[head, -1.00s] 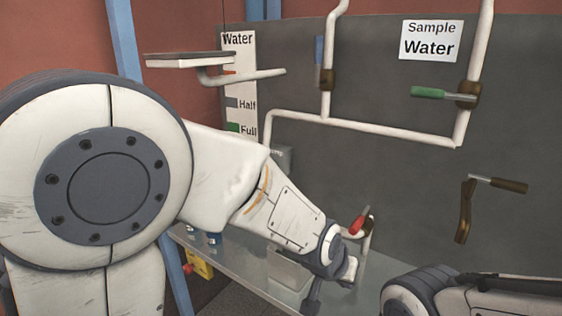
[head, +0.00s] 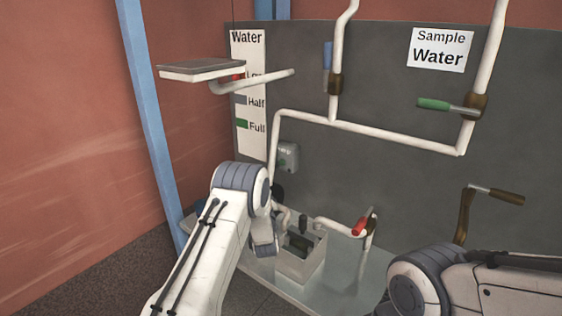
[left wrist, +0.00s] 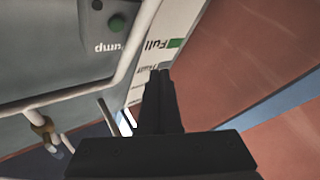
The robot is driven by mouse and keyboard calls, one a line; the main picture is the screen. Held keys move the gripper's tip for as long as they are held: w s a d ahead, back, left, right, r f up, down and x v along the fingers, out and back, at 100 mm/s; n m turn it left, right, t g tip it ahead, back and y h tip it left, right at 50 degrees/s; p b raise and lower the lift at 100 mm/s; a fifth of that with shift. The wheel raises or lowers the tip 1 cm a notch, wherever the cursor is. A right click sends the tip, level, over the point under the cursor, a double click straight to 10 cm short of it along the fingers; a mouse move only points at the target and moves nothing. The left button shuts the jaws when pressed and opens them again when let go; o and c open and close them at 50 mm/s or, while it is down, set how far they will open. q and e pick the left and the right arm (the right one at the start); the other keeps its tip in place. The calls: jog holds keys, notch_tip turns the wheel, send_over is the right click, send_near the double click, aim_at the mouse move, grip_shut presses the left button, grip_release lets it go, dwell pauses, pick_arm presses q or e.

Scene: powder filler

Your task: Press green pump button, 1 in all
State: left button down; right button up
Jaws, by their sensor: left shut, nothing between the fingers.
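The green pump button (left wrist: 116,23) is a round button on a grey box, at the upper left of the left wrist view. Part of the word "Pump" shows upside down beside it. In the head view the small grey pump box (head: 288,157) is on the dark panel, just beyond my left arm; its button is too small to make out clearly. My left gripper (left wrist: 160,72) is shut and empty, to the right of and below the button in the wrist view, apart from it. In the head view my arm mostly hides it. My right gripper is out of view.
White pipes (head: 380,132) run across the panel near the pump box. A red-handled valve (head: 361,223) and an open grey container (head: 298,269) are low by the arm. A water level sign (head: 249,100) hangs left, with a green-handled valve (head: 436,104) at right.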

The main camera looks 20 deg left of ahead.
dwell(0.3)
pick_arm(q)
jog(key=b, duration=0.5)
send_near(282, 162)
jog(key=w+a+r, duration=0.1)
jog(key=w+a, duration=0.3)
jog(key=shift+w+a+r, duration=0.3)
jog(key=shift+r, duration=0.05)
jog(key=shift+p, duration=0.3)
dwell(1.0)
jog(key=shift+w+d+b, duration=0.2)
jog(key=shift+w+b, duration=0.15)
jog(key=shift+b, duration=0.4)
